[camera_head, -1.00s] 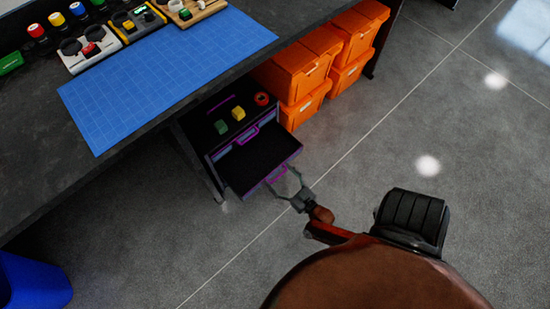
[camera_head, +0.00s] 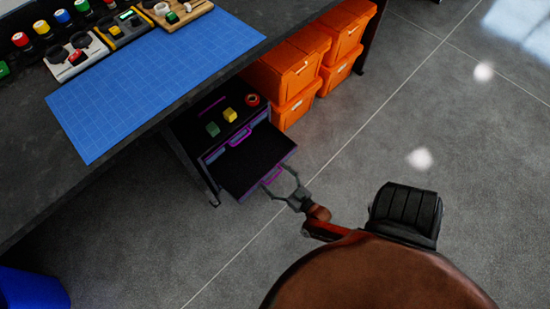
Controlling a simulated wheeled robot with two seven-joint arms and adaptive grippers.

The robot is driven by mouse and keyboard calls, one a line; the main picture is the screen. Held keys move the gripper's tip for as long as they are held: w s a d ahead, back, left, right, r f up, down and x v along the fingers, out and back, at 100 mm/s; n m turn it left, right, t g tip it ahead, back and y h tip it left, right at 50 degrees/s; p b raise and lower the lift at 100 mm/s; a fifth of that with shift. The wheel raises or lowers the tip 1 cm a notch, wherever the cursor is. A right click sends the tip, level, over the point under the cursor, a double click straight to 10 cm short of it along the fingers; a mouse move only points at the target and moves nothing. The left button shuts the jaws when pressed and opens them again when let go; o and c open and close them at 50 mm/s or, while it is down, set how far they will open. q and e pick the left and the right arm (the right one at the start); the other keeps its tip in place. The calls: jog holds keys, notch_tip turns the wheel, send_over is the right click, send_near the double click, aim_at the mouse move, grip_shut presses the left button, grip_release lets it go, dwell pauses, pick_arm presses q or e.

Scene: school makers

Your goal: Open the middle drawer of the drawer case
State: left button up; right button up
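The dark drawer case (camera_head: 194,121) stands on the floor under the workbench. A drawer (camera_head: 257,158) is pulled well out toward me, with its purple handle (camera_head: 271,175) on the front edge. Another purple handle (camera_head: 239,136) shows on the closed drawer front above it, so the open drawer is below the top one. Lower drawers are hidden. My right gripper (camera_head: 281,180) has its fingers spread at the front of the open drawer, one to each side of the handle. Contact with the handle cannot be told. My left gripper is out of view.
A green block (camera_head: 212,129), a yellow block (camera_head: 230,115) and a red-orange ring (camera_head: 252,100) sit on the case. Orange bins (camera_head: 285,72) stand close behind it. The workbench with a blue mat (camera_head: 150,85) overhangs it. The floor (camera_head: 370,150) at right is clear.

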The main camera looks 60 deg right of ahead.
jog(key=v, duration=1.2)
jog(key=shift+r, duration=0.1)
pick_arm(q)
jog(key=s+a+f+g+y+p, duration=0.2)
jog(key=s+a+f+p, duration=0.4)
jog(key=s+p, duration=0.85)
pick_arm(e)
jog(key=s+a+f+n+g+y+p, duration=0.2)
jog(key=s+a+f+g+y, duration=0.15)
jog(key=s, duration=0.25)
jog(key=s+a+f+n+g+y+p, duration=0.1)
jog(key=s+a+f+g+y, duration=0.1)
jog(key=s+a+g, duration=0.25)
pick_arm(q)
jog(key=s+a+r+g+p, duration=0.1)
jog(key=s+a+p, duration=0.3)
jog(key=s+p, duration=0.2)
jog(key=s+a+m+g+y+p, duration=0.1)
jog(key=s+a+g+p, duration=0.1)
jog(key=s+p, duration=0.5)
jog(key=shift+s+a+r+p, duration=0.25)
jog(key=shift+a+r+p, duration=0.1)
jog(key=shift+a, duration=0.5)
pick_arm(e)
jog(key=s+d+r+n+g, duration=0.1)
jog(key=s+g, duration=0.7)
jog(key=s, duration=2)
jog(key=shift+d+r+n+g, duration=0.4)
jog(key=shift+r+n, duration=0.2)
jog(key=shift+r, duration=0.15)
